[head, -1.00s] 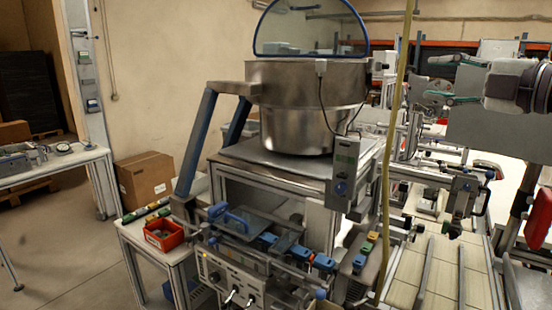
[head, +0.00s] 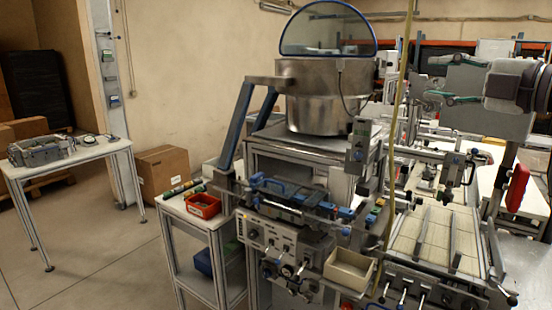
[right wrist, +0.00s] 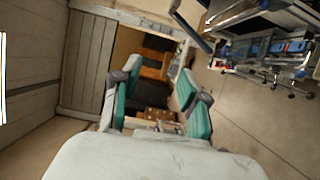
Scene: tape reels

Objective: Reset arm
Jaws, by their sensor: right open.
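My right gripper (head: 438,79) is at the upper right of the head view. Its two teal fingers are spread apart and point left, with nothing between them. In the right wrist view my right gripper (right wrist: 155,72) shows both teal fingers apart and empty. It is tilted, with floor, wall and a doorway beyond. It appears clear of the machine. My left gripper is not in view.
A steel bowl feeder (head: 318,95) stands on a frame mid-view. A red bin (head: 204,206) sits on a small side table, and a cream bin (head: 349,270) is at the machine's front. A white table (head: 75,157) stands left.

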